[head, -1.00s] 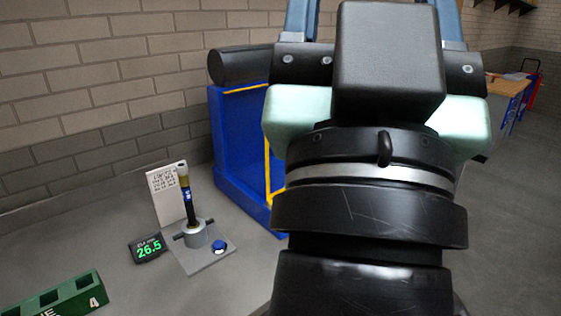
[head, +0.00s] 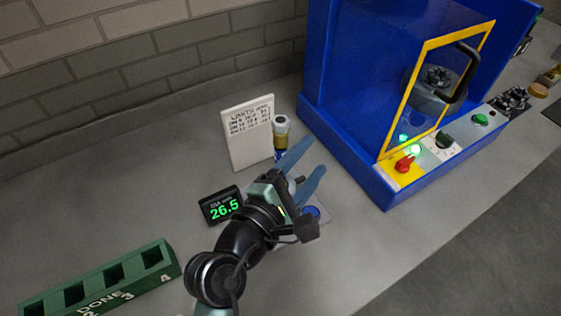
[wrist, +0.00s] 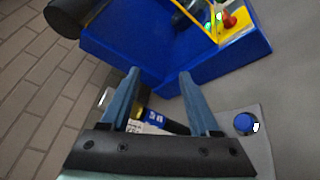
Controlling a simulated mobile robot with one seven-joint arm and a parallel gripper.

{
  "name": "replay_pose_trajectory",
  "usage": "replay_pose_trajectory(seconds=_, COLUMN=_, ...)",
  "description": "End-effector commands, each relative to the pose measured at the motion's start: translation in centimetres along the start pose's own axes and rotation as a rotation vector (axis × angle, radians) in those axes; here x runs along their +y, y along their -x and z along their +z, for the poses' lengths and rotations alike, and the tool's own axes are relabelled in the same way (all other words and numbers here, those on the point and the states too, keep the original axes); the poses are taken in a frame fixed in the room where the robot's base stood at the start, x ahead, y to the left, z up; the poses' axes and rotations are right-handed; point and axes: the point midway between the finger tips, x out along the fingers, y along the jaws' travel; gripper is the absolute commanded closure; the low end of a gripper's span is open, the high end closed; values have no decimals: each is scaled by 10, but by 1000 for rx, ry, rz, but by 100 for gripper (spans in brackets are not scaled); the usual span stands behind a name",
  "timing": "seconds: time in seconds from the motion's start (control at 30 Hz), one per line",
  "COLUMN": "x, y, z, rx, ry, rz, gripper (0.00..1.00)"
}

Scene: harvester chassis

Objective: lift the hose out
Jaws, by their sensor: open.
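The hose (head: 281,125) is a short dark piece with a pale and brassy top end and a blue label. It stands upright at the note card; its lower part and its holder are hidden behind my gripper (head: 314,156). In the wrist view the hose (wrist: 155,115) shows low between the two blue fingers of my gripper (wrist: 160,75), which are spread apart. I cannot tell whether either finger touches it. The grey base plate (wrist: 263,143) with a blue button (wrist: 243,123) lies to the right in that view.
A blue cabinet (head: 345,150) with a yellow-framed door stands right of the hose. A handwritten card (head: 247,133) leans behind, and a display (head: 222,205) reads 26.5. A green slotted rack (head: 100,284) marked DONE is at front left.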

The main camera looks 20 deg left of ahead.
Motion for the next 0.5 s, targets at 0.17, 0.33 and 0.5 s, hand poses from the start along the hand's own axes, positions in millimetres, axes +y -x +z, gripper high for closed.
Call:
replay_pose_trajectory(seconds=0.17, x=-12, y=41, z=-46, rx=10, ry=605, rz=98, gripper=38)
replay_pose_trajectory(seconds=0.33, x=-16, y=66, z=-69, rx=-3, ry=937, rz=174, gripper=38)
replay_pose_trajectory(seconds=0.5, x=-13, y=62, z=-75, rx=-16, ry=1038, rz=201, gripper=38)
